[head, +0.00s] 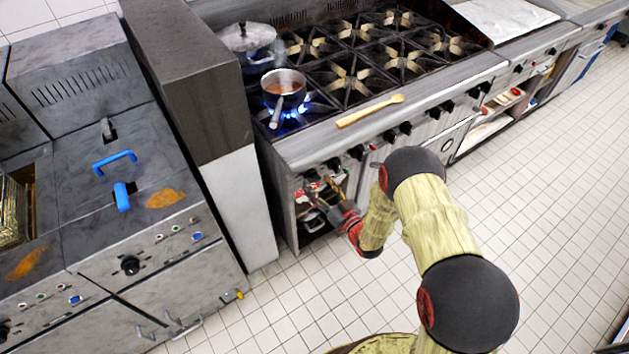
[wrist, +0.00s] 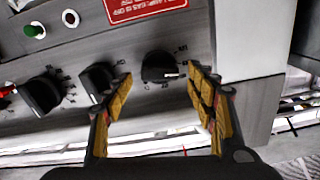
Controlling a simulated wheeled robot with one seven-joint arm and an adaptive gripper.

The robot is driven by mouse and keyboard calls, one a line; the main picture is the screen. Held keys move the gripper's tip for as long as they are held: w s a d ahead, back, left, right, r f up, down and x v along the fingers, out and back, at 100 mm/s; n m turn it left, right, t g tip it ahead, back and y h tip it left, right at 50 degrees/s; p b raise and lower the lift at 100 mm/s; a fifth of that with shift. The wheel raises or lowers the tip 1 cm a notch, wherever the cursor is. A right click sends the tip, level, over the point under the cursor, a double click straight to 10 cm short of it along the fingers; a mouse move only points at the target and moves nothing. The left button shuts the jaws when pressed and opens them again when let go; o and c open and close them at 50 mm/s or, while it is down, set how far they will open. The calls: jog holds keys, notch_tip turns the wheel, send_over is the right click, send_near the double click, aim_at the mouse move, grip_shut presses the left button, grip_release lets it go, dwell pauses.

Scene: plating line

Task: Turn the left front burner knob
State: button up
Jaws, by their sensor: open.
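The stove's front panel carries a row of black burner knobs. In the wrist view, which shows the panel upside down, the knob closest to the stove's end (wrist: 160,67) has a white pointer mark and lies between my open fingers. My gripper (wrist: 160,82) is open and empty. No contact with the knob is visible. In the head view my gripper (head: 318,190) reaches the panel's left end, and its fingers partly hide the leftmost knob (head: 310,175). Two more knobs (wrist: 98,82) (wrist: 42,94) show left of my fingers in the wrist view.
A steaming pot (head: 284,91) stands over a lit blue flame at the front left burner, its handle towards the front edge. A wooden spoon (head: 370,110) lies on the front ledge. A fryer (head: 120,215) stands left. The tiled floor (head: 560,170) at right is clear.

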aim_at(312, 177)
jog(key=shift+x, duration=1.4)
jog(key=shift+c, duration=0.9)
jog(key=c, duration=0.9)
